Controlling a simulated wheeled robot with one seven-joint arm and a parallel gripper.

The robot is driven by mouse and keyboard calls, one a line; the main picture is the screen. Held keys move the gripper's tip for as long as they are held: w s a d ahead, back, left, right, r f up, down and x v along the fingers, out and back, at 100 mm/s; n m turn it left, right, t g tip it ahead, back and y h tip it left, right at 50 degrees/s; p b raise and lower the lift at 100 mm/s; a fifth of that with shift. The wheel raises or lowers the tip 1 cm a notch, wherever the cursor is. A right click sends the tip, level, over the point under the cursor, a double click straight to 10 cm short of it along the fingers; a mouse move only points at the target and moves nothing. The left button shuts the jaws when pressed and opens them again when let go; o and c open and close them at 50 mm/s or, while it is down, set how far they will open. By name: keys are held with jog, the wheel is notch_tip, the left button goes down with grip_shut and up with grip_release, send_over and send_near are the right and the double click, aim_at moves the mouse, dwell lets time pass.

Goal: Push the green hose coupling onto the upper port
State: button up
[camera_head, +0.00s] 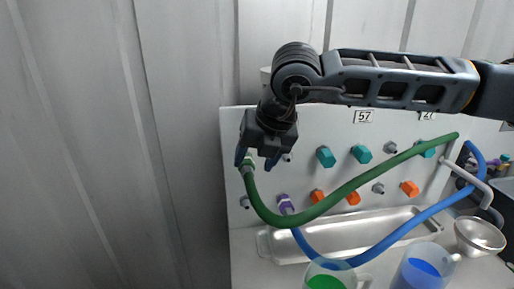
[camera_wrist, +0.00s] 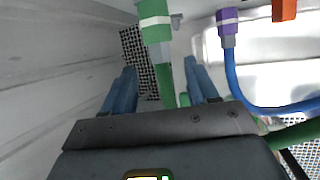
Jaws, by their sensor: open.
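The green hose coupling (camera_wrist: 155,22) is just beyond my fingertips at the top of the wrist view. In the head view a little of the coupling (camera_head: 247,161) shows under my gripper (camera_head: 256,161), at the panel's upper left. My gripper is open, and its two blue fingers (camera_wrist: 161,68) stand on either side of the green hose (camera_wrist: 165,80), with gaps beside it. The green hose (camera_head: 335,195) hangs from the coupling and loops up to the right. My gripper hides the upper port there, so I cannot tell how far the coupling sits on it.
The white panel (camera_head: 300,180) bears teal and orange caps and bare grey ports. A purple coupling (camera_head: 285,203) with a blue hose (camera_head: 390,237) is at its lower row. A metal tray (camera_head: 275,243), jugs (camera_head: 325,275) and a bowl (camera_head: 480,236) stand below. The left side is clear.

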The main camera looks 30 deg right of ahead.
aim_at(250, 171)
jog(key=shift+x, duration=2.2)
grip_shut()
